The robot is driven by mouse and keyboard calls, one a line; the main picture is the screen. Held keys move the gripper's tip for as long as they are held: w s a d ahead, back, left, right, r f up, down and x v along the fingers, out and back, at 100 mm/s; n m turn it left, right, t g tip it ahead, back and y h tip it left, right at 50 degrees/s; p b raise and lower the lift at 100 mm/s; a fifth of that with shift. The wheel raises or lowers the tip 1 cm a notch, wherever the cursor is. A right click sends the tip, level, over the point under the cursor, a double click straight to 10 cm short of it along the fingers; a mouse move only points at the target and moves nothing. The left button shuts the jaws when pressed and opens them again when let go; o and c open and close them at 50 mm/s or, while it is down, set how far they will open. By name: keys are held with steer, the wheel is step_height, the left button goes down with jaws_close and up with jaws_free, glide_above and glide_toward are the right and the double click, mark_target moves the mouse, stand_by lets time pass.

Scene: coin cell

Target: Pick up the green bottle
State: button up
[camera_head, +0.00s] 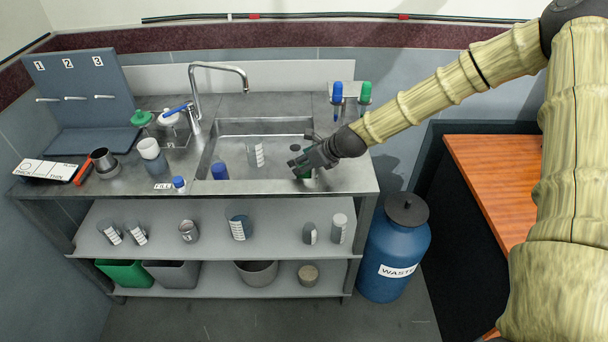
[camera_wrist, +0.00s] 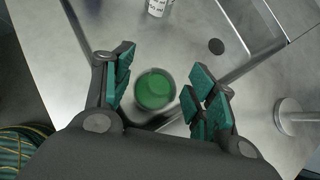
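A green round thing, seen from above and likely the green bottle (camera_wrist: 155,91), sits between the two fingers of my gripper (camera_wrist: 165,84) in the wrist view. A gap shows on both sides of it, so the fingers are open and do not appear to touch it. In the head view my gripper (camera_head: 301,161) is at the front right corner of the sink, with a bit of the green bottle (camera_head: 304,174) showing beneath it. The gripper hides most of the bottle there, and I cannot tell whether it stands in the basin or on the rim.
The sink (camera_head: 270,183) holds a blue-capped bottle (camera_head: 219,171) and a white-labelled container (camera_head: 256,155). A tall faucet (camera_head: 220,67) stands behind left. A green-lidded vessel (camera_head: 141,119) is at left. Blue- and green-capped tubes (camera_head: 365,92) stand at back right. A waste drum (camera_head: 394,250) is right.

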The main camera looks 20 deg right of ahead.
jaws_close()
steer(key=shift+r, duration=0.3)
